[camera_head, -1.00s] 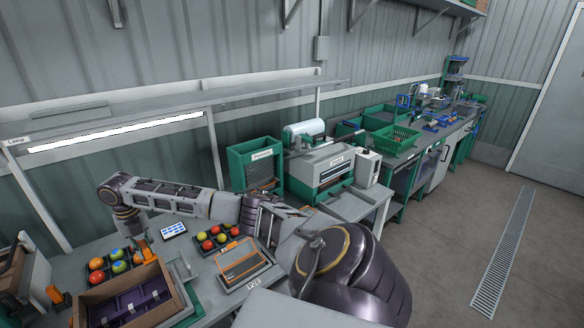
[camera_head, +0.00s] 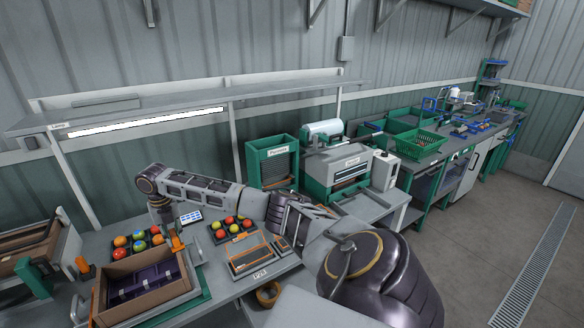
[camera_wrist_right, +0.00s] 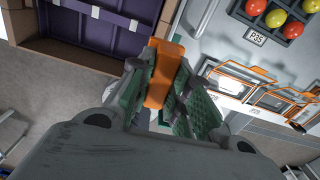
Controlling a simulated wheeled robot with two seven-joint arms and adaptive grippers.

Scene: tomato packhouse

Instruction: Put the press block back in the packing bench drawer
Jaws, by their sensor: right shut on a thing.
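My right gripper (camera_wrist_right: 163,95) is shut on an orange block, taken to be the press block (camera_wrist_right: 165,70), between green finger pads in the right wrist view. The grip looks held above the bench top, but the height is hard to tell. The packing bench (camera_head: 222,287) runs along the wall. My left gripper is not in view.
Tomatoes lie in two trays; one tray (camera_wrist_right: 284,32) is at upper right in the wrist view.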

